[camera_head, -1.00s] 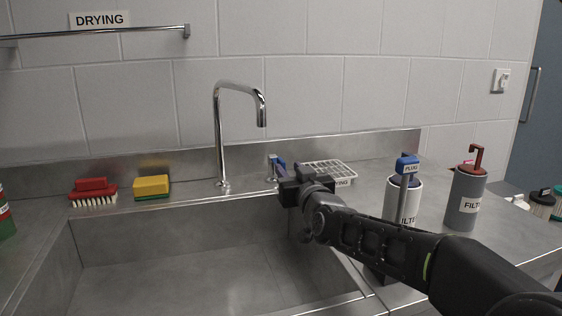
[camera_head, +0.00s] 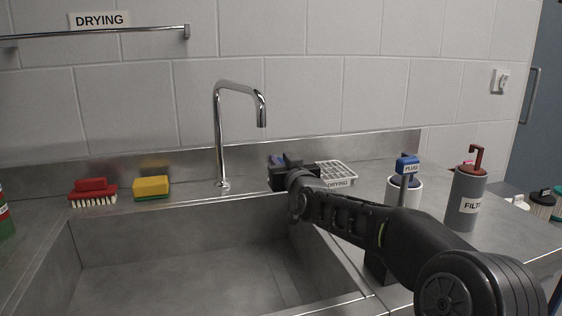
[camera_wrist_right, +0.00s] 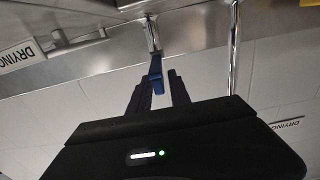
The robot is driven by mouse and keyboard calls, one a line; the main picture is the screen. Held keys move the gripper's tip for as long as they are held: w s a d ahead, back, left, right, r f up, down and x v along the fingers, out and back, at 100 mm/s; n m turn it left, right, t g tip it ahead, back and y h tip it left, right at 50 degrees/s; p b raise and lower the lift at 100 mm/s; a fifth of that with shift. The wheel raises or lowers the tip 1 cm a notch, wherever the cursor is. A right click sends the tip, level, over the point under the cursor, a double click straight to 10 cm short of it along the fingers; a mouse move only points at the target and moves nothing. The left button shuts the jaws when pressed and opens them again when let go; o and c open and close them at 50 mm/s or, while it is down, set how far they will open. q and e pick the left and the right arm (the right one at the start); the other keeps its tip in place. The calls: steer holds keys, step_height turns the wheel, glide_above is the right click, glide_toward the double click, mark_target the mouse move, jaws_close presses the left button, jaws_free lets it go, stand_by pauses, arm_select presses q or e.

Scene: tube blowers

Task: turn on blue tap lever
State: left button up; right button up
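The blue tap lever (camera_wrist_right: 156,75) hangs from a chrome valve in the right wrist view, which shows the scene upside down. My right gripper (camera_wrist_right: 160,92) is open, with one dark finger on each side of the lever. A gap shows between the lever and the right-hand finger in that view. In the head view my right gripper (camera_head: 284,164) is behind the sink's right rear corner and mostly hides the lever. The chrome tap spout (camera_head: 219,135) stands to its left; no water shows from it. My left gripper is not in view.
A white drying rack (camera_head: 338,171) stands just right of my gripper. A yellow sponge (camera_head: 151,186) and a red brush (camera_head: 92,190) lie left. The sink basin (camera_head: 180,270) is empty.

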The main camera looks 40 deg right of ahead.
jaws_close()
stand_by(1.1)
